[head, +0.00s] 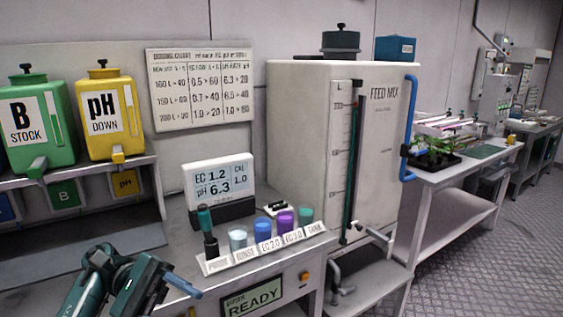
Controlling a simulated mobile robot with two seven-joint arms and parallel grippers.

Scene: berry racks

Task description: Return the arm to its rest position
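My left arm (105,262) comes in at the bottom left, bent, in front of the bench. Its dark and teal end part (140,287) lies near the bench's front edge, and a blue rod-like piece (183,286) shows beside it. I cannot make out two separate fingertips, and the lower part is cut off by the frame. Whether it holds anything cannot be seen. My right arm and gripper are not in view.
The bench (180,225) carries an EC/pH meter (219,180) and a labelled rack (268,252) with a probe and several coloured cups. A READY panel (252,297) is on its front. The feed mix tank (330,130) stands right. Stock jugs (110,118) stand on a left shelf.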

